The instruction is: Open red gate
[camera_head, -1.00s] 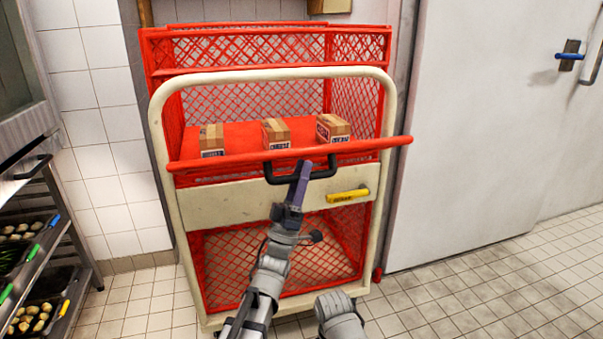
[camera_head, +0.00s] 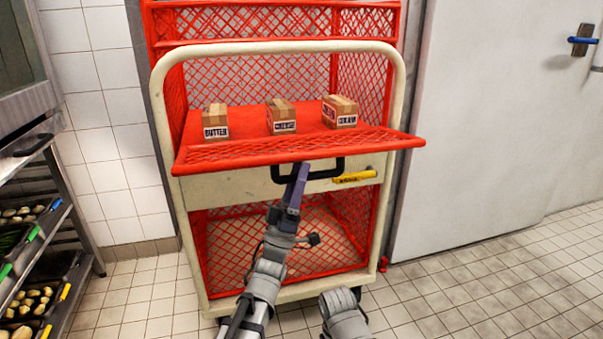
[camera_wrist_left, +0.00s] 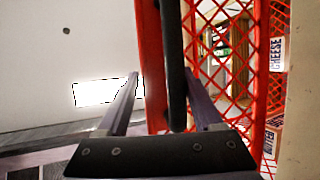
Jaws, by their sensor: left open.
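The red gate (camera_head: 230,154) is a mesh flap on the front of a red and cream cart. It is tilted outward and down, with its inner face showing from above. A black handle (camera_head: 281,177) hangs at its front edge. My left gripper (camera_head: 299,172) comes up from below at this handle. In the left wrist view the gripper (camera_wrist_left: 160,100) is open, with the handle (camera_wrist_left: 174,60) between its fingers and the red gate (camera_wrist_left: 150,60) beyond. Whether the fingers touch the handle I cannot tell. My right gripper is out of view; only part of that arm shows.
Three boxes, butter (camera_head: 215,122), a middle one (camera_head: 281,117) and a right one (camera_head: 339,112), stand on the cart's red shelf. A yellow latch (camera_head: 354,177) is on the cream panel. A food rack (camera_head: 75,240) stands left, a grey door (camera_head: 490,120) right. Tiled floor at right is clear.

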